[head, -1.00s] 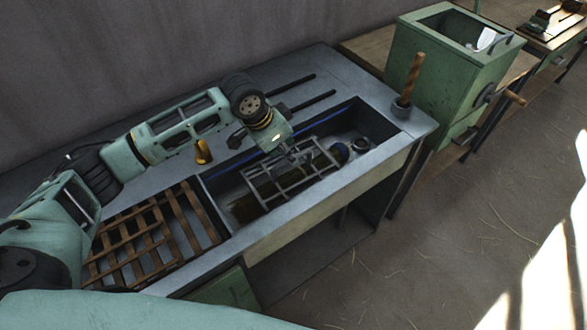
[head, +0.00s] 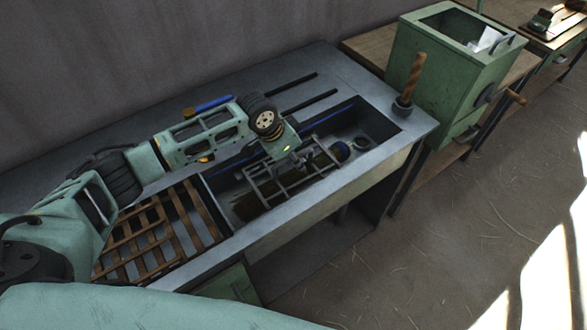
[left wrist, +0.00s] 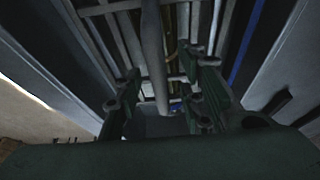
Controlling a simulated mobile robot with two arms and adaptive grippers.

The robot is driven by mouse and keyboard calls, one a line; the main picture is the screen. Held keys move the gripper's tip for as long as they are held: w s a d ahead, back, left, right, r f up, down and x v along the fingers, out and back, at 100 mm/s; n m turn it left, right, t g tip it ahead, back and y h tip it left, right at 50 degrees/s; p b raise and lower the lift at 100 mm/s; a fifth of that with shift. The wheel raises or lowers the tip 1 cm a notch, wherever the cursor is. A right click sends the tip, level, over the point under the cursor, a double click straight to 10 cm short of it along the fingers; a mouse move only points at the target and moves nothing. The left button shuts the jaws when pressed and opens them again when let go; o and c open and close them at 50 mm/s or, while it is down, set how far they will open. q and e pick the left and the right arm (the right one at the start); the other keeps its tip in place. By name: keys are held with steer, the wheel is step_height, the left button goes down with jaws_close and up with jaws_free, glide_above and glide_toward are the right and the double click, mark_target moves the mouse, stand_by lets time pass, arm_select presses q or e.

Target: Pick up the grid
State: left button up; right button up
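The grid, a grey metal frame of crossed bars (head: 268,194), is in the rectangular recess of the metal bench (head: 340,190), over dark brown bristly material. My left gripper (head: 294,161) is right above the grid, pointing down at it. In the left wrist view the grid's bars (left wrist: 118,8) lie below, and a thicker bar (left wrist: 153,60) runs between the fingers. The fingers (left wrist: 162,98) are apart, with a gap on each side of that bar. Whether the fingertips touch the grid is not clear. My right gripper is not in view.
A brown wooden lattice (head: 143,240) lies left of the recess. A wooden handle (head: 412,78) stands in a cup on the bench's right corner. A green cranked box (head: 450,75) stands behind. A blue tool (head: 214,103) lies behind my arm.

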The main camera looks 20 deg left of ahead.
arm_select(q)
steer(key=shift+f, duration=0.15)
steer(key=shift+c, duration=0.5)
jaws_close()
stand_by(0.4)
steer(key=shift+w, duration=0.1)
